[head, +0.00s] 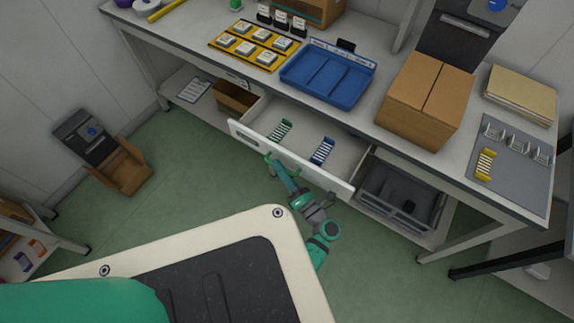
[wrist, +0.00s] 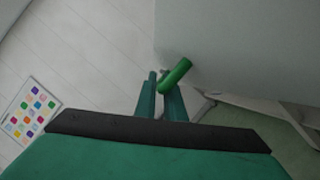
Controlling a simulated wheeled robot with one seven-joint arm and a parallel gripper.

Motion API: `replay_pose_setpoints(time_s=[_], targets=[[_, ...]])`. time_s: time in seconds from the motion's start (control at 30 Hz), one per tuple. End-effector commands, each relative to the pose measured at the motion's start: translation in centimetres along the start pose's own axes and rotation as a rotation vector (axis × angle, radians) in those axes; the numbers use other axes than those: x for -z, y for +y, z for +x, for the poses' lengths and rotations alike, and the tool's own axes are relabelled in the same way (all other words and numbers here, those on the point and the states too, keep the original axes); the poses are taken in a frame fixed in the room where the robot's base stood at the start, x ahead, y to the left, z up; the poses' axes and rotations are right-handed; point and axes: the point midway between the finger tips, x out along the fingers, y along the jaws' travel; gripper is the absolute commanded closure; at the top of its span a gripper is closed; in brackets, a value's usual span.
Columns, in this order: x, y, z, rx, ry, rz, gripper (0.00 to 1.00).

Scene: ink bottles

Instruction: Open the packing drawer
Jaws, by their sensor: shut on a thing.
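The packing drawer (head: 323,178) under the workbench stands pulled out in the head view, its pale inside showing. A green striped rack (head: 280,131) and a blue striped rack (head: 322,151) lie in it. My gripper (head: 270,160) is at the drawer front, left of its middle. In the wrist view my gripper (wrist: 160,88) has its green fingers shut on the green drawer handle (wrist: 175,75), beside the pale drawer front (wrist: 240,50). The handle is too small to make out clearly in the head view.
A dark crate (head: 399,196) sits on the lower shelf, right of the drawer.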

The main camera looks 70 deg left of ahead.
Motion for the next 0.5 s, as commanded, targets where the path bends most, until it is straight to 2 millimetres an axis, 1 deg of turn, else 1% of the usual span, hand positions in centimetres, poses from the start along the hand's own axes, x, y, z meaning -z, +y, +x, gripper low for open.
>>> replay_pose_setpoints(time_s=[0.27, 0.3, 0.5], targets=[[0.02, 0.04, 0.02, -0.001, 0.002, -0.001, 1.00], [0.02, 0.04, 0.02, -0.001, 0.002, -0.001, 0.84], [0.00, 0.02, 0.00, 0.000, 0.001, -0.001, 0.83]])
